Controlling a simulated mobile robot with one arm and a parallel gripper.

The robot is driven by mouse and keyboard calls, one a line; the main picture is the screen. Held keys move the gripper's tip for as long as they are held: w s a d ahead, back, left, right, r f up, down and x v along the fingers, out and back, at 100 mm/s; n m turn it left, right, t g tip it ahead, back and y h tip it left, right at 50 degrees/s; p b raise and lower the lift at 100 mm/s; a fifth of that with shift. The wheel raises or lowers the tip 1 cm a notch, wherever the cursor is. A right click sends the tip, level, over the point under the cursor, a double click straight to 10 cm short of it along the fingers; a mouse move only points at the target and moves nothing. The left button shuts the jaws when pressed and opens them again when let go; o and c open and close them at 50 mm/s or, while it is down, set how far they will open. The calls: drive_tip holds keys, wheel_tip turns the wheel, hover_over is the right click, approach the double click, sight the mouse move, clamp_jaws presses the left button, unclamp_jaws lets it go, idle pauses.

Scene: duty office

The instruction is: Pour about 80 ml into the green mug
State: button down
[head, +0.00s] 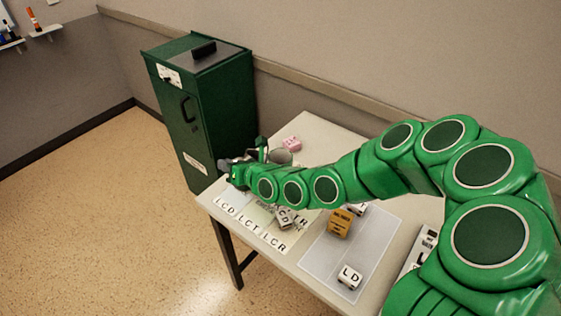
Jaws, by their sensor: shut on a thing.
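My arm reaches left across the table, and its end hangs over the table's far left corner. My gripper (258,154) is small in the head view and partly hidden by my own wrist. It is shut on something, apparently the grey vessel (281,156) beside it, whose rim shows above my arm. The vessel's lower part is hidden. I cannot make out a green mug apart from my green arm, nor see any liquid.
The table (318,129) holds letter-marked blocks (349,277), an orange box (340,222), a pale grey mat (322,262) and a pink item (292,143). A tall green cabinet (215,110) stands close behind its left end. The floor at left is clear.

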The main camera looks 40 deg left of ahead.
drive_tip(key=shift+s+a+f+n+t+h+b, duration=0.15)
drive_tip(key=shift+s+f+n+t+b, duration=0.3)
drive_tip(key=shift+f, duration=0.5)
drive_tip(key=shift+s+a+f+n+t+h+b, duration=0.1)
drive_tip(key=shift+s+f+n+t+b, duration=0.1)
drive_tip(key=shift+s+f+n, duration=0.6)
drive_tip(key=shift+s+a+f+n+t+h+b, duration=0.15)
drive_tip(key=shift+s+f+t+b, duration=0.2)
drive_tip(key=shift+f, duration=0.8)
drive_tip(key=shift+s+f+n+t, duration=0.3)
drive_tip(key=shift+s+f+n, duration=0.1)
drive_tip(key=shift+f+n, duration=0.4)
